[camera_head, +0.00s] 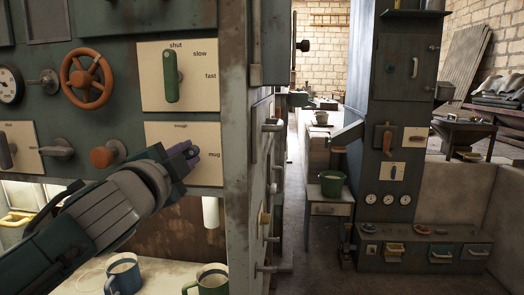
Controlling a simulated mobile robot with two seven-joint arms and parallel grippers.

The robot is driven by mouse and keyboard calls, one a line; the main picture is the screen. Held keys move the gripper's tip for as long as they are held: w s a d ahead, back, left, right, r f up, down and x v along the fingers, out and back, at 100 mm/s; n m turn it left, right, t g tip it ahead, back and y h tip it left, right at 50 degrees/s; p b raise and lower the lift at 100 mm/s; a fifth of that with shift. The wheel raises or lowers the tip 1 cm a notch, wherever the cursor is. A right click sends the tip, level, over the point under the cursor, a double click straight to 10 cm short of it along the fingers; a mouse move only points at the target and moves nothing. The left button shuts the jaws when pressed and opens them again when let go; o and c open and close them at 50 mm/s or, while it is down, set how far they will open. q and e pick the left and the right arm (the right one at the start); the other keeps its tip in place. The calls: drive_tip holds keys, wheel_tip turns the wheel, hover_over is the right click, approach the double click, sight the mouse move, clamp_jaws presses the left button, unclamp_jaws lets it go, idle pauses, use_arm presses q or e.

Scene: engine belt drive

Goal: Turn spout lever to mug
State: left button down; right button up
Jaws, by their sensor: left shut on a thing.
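The spout lever (187,150) shows as a small purple handle on a cream plate (208,172) lettered "trough" at the top and "mug" at the right. My left gripper (180,156) is shut on the lever, which points up and to the right. The gripper hides much of the lever and its pivot. A white spout (210,211) hangs below the panel. Two mugs stand under the panel, a blue-grey one (123,275) and a green one (213,281) cut off by the lower edge. My right gripper is not in view.
Above are a green lever (172,76) on a shut/slow/fast plate and an orange handwheel (87,79). An orange-brown knob (103,157) sits left of my gripper. A narrow aisle runs right of the cabinet, with a green bucket (332,184) on a bench.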

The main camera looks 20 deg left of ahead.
use_arm(q)
drive_tip(key=m, duration=0.2)
drive_tip(key=f+m, duration=0.1)
drive_tip(key=m, duration=0.1)
drive_tip(key=shift+d+m, duration=0.1)
drive_tip(key=shift+m, duration=0.3)
drive_tip(key=shift+f, duration=0.1)
idle(0.3)
drive_tip(key=c, duration=0.7)
unclamp_jaws()
drive_tip(key=v, duration=1)
drive_tip(key=shift+w, duration=0.1)
